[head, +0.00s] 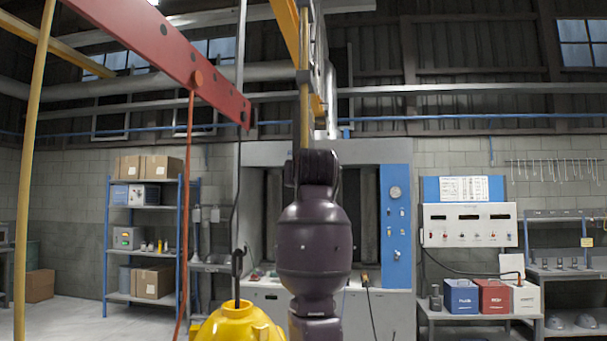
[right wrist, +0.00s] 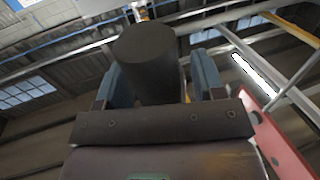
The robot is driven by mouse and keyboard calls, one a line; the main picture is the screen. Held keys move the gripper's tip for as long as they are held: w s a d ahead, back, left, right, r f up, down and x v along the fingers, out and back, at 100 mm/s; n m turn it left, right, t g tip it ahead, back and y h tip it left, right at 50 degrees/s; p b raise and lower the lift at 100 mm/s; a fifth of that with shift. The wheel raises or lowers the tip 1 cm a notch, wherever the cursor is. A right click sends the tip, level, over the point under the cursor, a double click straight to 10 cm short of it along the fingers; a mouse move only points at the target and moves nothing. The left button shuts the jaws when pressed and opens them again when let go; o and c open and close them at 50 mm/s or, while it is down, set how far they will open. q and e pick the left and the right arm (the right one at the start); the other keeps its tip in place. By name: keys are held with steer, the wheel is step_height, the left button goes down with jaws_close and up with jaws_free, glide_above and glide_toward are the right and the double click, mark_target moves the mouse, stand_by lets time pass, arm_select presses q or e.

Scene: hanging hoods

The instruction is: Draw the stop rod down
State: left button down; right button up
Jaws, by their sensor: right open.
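The stop rod appears to be the thin tan upright rod (head: 304,112) in the middle of the head view. It hangs from the overhead metalwork, and its lower part is hidden behind my right arm. In the right wrist view a thick dark cylinder (right wrist: 148,62), seemingly the rod's lower end or grip, stands between the fingers. My right gripper (right wrist: 162,80) is open, with one blue-grey finger on each side of the cylinder. I cannot tell whether either finger touches it. My left gripper is not in view.
A red beam (head: 165,50) crosses the upper left, with an orange cord hanging from it. A yellow hood (head: 238,322) hangs on a hook below, left of my arm. A yellow post (head: 33,170) stands far left. Shelves (head: 146,205) and a grey cabinet stand behind.

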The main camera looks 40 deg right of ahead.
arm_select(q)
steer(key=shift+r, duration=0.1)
arm_select(e)
steer(key=shift+w+d, duration=0.15)
